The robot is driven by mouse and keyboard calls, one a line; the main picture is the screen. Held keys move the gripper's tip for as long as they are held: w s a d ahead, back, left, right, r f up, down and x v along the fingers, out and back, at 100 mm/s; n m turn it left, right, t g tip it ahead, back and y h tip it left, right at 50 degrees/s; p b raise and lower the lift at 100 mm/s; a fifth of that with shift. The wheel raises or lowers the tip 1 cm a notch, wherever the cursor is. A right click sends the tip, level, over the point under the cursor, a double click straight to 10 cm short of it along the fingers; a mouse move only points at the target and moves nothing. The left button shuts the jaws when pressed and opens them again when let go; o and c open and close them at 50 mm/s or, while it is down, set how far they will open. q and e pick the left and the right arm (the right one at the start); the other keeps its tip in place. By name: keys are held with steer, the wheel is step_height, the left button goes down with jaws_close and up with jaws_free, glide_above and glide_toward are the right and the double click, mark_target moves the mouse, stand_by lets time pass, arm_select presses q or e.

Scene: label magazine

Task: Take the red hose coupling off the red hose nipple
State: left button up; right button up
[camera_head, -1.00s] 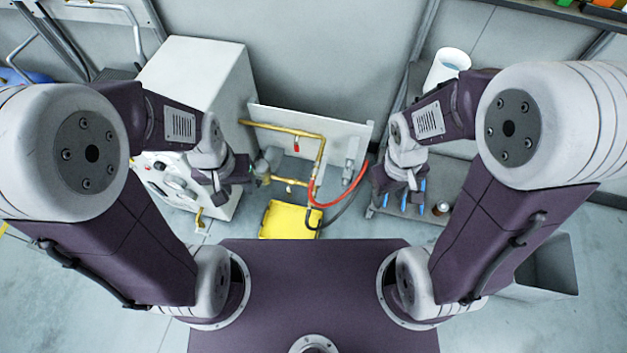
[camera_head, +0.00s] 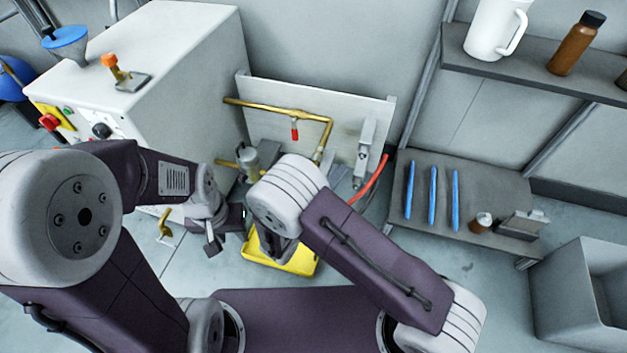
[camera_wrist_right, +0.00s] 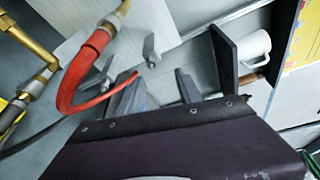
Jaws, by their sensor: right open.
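The red hose (camera_wrist_right: 75,85) curves down from a pale metal collar (camera_wrist_right: 107,28), which looks like the red hose coupling, below a brass fitting (camera_wrist_right: 122,8) in the right wrist view. The nipple itself cannot be made out. In the head view only a piece of the red hose (camera_head: 370,180) shows; my right arm hides the joint. My right gripper (camera_wrist_right: 170,85) is open and appears empty, with the hose and collar to its left in the wrist view. My left gripper (camera_head: 217,228) is beside the white cabinet; its jaws are unclear.
A brass pipe (camera_head: 270,109) with a red-handled valve (camera_head: 295,130) runs along a pale panel (camera_head: 345,108). A yellow tray (camera_head: 300,262) lies below. The white cabinet (camera_head: 185,60) stands left. A shelf at right holds blue rods (camera_head: 432,195); a white mug (camera_head: 492,30) stands above.

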arm_select(q)
step_height(320, 180, down, 4)
steer(key=shift+f+b, duration=0.1)
steer(key=shift+b, duration=1.15)
arm_select(e)
steer(key=a+f+n+t+y, duration=0.3)
steer(key=a+n, duration=0.3)
steer(key=a, duration=0.2)
steer(key=shift+w+f+t+y, duration=0.25)
steer(key=shift+f+t+y, duration=0.25)
steer(key=shift+f, duration=0.4)
steer(key=shift+w, duration=0.1)
